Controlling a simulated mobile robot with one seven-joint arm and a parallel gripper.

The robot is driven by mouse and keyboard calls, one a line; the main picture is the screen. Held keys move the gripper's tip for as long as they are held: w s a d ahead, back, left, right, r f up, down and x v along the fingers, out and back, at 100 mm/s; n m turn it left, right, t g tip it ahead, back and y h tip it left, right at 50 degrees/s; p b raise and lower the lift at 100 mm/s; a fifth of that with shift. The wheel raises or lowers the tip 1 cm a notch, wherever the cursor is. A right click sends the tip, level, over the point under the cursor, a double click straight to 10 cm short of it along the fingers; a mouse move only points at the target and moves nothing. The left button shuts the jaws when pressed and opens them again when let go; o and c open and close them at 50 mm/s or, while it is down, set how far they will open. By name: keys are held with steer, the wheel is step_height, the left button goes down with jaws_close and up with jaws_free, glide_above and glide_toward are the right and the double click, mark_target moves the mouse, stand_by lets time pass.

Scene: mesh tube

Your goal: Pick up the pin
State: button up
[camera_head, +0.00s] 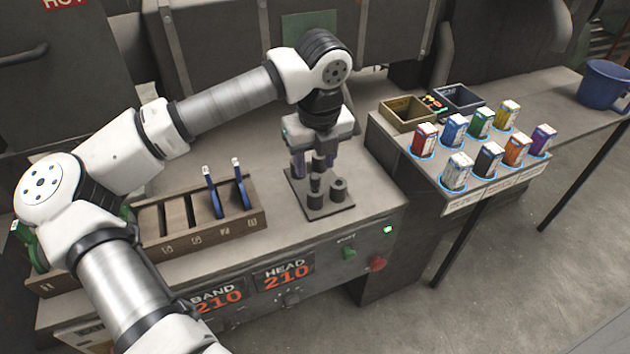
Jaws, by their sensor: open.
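A dark grey upright pin (316,183) stands on a flat dark base plate (327,209) on the grey machine top. Shorter round posts (338,190) stand on the same plate beside and in front of it. My gripper (315,170) points straight down over the plate. Its purple-tinted fingers are open, one on each side of the pin's upper part. I cannot tell whether either finger touches the pin. The pin's top is partly hidden under the gripper body.
A slotted wooden rack (258,221) with blue-handled tools (213,192) stands left of the plate. A dark machine wall stands behind.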

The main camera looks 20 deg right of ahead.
mark_target(315, 176)
steer(key=shift+w+d+f+p, duration=0.15)
steer(key=shift+f+p, duration=0.4)
steer(key=shift+f, duration=1)
steer(key=shift+w+f+p, duration=0.25)
steer(key=shift+f+p, duration=0.3)
steer(key=shift+f, duration=0.95)
steer(key=shift+c, duration=0.2)
jaws_close()
